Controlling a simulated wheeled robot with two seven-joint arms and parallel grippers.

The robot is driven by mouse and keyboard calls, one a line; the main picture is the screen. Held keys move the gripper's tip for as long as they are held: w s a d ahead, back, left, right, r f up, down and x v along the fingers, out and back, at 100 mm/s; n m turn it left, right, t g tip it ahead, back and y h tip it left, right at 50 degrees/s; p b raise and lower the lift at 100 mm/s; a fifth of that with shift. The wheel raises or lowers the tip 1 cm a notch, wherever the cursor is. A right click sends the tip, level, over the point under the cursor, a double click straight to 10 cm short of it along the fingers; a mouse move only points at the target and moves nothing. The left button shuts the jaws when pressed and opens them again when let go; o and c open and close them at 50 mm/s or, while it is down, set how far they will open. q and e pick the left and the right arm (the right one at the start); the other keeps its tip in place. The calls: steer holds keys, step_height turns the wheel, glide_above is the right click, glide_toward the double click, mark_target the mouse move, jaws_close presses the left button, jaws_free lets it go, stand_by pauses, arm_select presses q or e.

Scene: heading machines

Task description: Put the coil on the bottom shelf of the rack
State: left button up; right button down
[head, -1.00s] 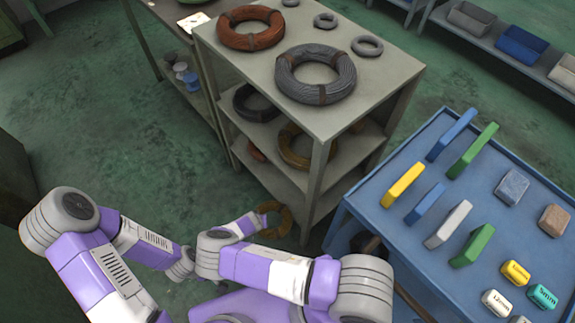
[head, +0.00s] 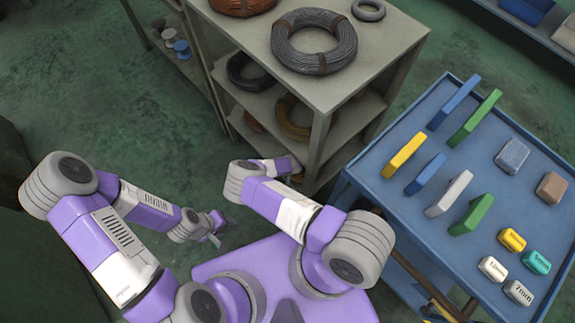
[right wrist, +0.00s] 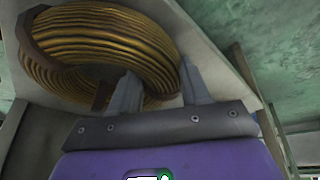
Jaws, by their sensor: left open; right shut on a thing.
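A yellow-brown wire coil (right wrist: 105,35) fills the upper left of the right wrist view. The two fingers of my right gripper (right wrist: 160,82) are closed on its near rim. The bottom shelf is mostly hidden beneath the upper shelves. I cannot tell whether the coil touches it. My left gripper (head: 215,228) is open and empty, over the floor to the left.
A grey coil (head: 314,40) and a copper coil (head: 243,4) lie on the rack top. A blue table (head: 385,188) with several blocks stands close on the right.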

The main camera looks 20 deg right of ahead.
steer(key=shift+s+a+f, duration=0.1)
steer(key=shift+a+f, duration=0.05)
steer(key=shift+f, duration=0.5)
steer(key=shift+a, duration=0.1)
arm_select(q)
steer(key=shift+s+a+f, duration=0.15)
steer(key=shift+f, duration=0.15)
arm_select(e)
steer(key=c, duration=0.5)
jaws_free()
